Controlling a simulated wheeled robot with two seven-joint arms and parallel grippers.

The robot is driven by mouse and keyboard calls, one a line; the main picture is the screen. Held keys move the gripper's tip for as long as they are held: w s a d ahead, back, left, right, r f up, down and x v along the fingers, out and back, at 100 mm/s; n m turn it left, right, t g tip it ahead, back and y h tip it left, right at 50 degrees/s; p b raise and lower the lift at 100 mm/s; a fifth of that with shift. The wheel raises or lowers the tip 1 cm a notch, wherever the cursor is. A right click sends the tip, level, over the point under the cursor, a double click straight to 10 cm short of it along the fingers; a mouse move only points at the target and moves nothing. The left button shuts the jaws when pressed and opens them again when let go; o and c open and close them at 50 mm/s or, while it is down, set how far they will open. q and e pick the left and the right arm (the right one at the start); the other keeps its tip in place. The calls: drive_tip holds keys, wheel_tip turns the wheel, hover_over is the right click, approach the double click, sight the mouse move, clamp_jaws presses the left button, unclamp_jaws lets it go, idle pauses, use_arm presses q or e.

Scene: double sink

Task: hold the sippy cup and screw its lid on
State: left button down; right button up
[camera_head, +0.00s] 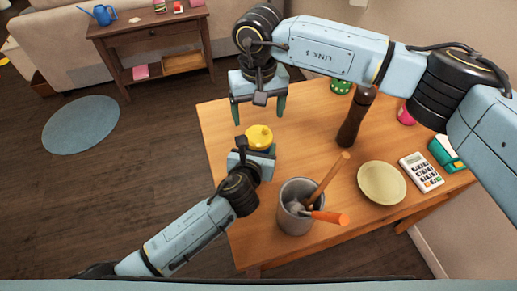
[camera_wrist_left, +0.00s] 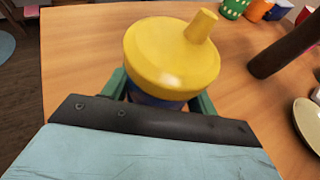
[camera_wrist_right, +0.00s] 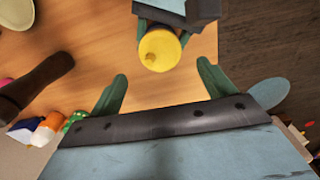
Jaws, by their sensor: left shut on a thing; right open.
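The sippy cup has a yellow lid (camera_head: 259,136) with a spout, sitting on top of a blue cup body (camera_wrist_left: 150,98) that is mostly hidden. The lid also shows in the left wrist view (camera_wrist_left: 172,58) and the right wrist view (camera_wrist_right: 159,48). My left gripper (camera_head: 257,154) is shut on the cup body, below the lid, near the table's left edge. I cannot tell whether the lid is threaded on. My right gripper (camera_head: 258,108) is open and empty, pointing down above and behind the cup, apart from the lid. Its two green fingers show in the right wrist view (camera_wrist_right: 160,88).
On the wooden table (camera_head: 310,108) stand a dark brown bottle-like object (camera_head: 352,120), a grey container (camera_head: 293,218) with handled tools, a pale yellow plate (camera_head: 382,183) and a calculator (camera_head: 421,172). A green polka-dot item (camera_head: 341,86) is at the back. The table's left edge is close to the cup.

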sight(259, 134)
drive_tip(key=m, duration=0.4)
drive_tip(key=shift+f, duration=4)
drive_tip(key=c, duration=1)
drive_tip(key=m, duration=0.5)
drive_tip(key=shift+m, duration=0.4)
drive_tip(key=m, duration=0.4)
